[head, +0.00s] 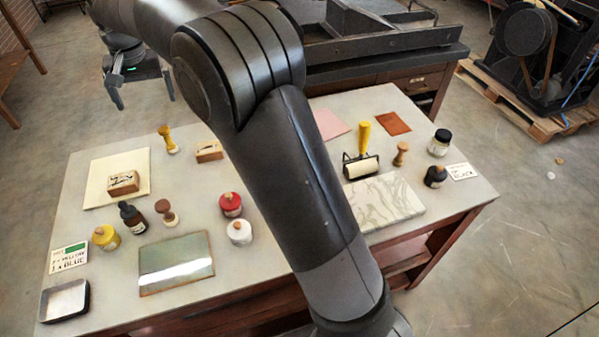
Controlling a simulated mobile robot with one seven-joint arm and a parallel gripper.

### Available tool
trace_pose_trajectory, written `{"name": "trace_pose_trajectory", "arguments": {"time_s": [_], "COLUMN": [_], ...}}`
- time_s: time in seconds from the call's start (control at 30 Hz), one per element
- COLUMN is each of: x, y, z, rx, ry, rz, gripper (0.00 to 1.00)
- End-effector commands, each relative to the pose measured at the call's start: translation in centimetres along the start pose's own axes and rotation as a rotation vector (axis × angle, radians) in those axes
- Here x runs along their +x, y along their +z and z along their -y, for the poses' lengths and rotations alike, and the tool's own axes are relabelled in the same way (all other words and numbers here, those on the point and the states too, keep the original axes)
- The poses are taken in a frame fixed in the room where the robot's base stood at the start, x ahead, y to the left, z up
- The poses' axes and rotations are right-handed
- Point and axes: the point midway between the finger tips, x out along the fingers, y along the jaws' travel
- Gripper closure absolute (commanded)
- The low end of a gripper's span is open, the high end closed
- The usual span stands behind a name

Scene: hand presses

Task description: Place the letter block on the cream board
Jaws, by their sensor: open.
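A wooden block (123,183) with dark curved marks on its face rests on the cream board (108,162) at the table's left. A second, smaller wooden block (209,151) with a dark mark on its side lies on the bare table right of the board. I cannot tell for certain from the marks which is the letter block. My gripper (143,97) is at the upper left, past the table's far edge. Its two fingers point down and stand apart, with nothing between them. It is well away from both blocks. My arm hides the table's middle.
Bottles, jars, a green plate (176,262) and a black tray (65,301) crowd the left front. A roller (361,166) lies by a marble slab (385,205) at right. A press stands behind.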

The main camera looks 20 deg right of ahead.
Motion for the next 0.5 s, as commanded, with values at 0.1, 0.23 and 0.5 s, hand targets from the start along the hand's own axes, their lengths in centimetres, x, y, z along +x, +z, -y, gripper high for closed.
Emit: {"name": "trace_pose_trajectory", "arguments": {"time_s": [0.1,0.23,0.5], "x": [-3.4,-6.2,-9.8], "y": [2.0,4.8,12.1], "z": [-4.1,-8.1,-15.6], "rx": [0.003,0.003,-0.001], "ry": [-0.009,-0.014,-0.013], "rz": [-0.037,-0.075,-0.155], "gripper": [0.01,0.01,0.01]}}
